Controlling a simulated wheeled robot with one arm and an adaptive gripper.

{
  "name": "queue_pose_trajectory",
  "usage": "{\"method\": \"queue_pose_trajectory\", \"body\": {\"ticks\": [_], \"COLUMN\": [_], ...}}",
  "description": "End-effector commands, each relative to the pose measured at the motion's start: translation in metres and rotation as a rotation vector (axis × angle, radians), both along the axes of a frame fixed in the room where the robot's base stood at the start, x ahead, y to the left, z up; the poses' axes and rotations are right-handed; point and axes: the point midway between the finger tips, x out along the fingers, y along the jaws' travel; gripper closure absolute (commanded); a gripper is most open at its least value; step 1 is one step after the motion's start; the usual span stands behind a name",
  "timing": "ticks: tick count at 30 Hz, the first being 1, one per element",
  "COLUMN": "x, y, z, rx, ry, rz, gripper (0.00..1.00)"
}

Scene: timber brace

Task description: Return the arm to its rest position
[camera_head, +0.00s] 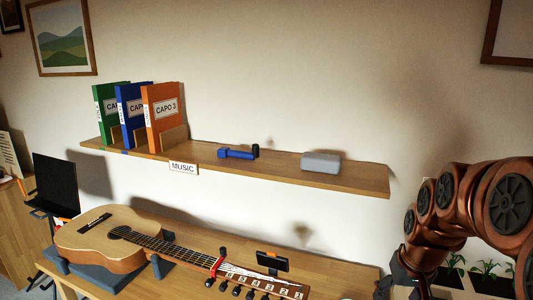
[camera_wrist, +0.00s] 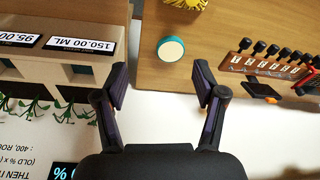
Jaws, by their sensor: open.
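My gripper (camera_wrist: 160,92) is open and empty in the wrist view, with its two fingers spread wide apart. Below it are the edge of a wooden bench top and a pale floor or surface. In the head view my arm is folded at the right side, and the fingers are mostly hidden at the lower edge. A guitar (camera_head: 165,247) lies on the wooden bench, and its headstock (camera_wrist: 262,67) shows at the right of the wrist view, apart from my gripper.
A wall shelf (camera_head: 350,180) holds several binders (camera_head: 163,115), a blue tool (camera_head: 237,153) and a grey block (camera_head: 321,162). A round teal-rimmed object (camera_wrist: 171,49) sits on the bench. Plants (camera_head: 487,267) and labelled boxes (camera_wrist: 83,73) stand near my arm.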

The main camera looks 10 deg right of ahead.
Motion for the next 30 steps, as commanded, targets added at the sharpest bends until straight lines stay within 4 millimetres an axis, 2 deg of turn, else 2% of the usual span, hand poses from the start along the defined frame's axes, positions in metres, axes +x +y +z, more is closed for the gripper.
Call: {"method": "queue_pose_trajectory", "body": {"ticks": [1,6,13,18,21,25,30], "x": [-0.010,-0.051,-0.119,-0.163,-0.180,-0.189,-0.191], "y": [0.021,0.078,0.132,0.151,0.157,0.159,0.159], "z": [-0.001,-0.007,-0.018,-0.025,-0.028,-0.029,-0.029], "rx": [0.005,0.021,0.026,0.018,0.014,0.011,0.011], "ry": [0.021,0.108,0.227,0.300,0.327,0.341,0.344], "rz": [0.032,0.110,0.203,0.248,0.264,0.271,0.271], "gripper": [0.30,0.30,0.30,0.30,0.30,0.30,0.30]}}
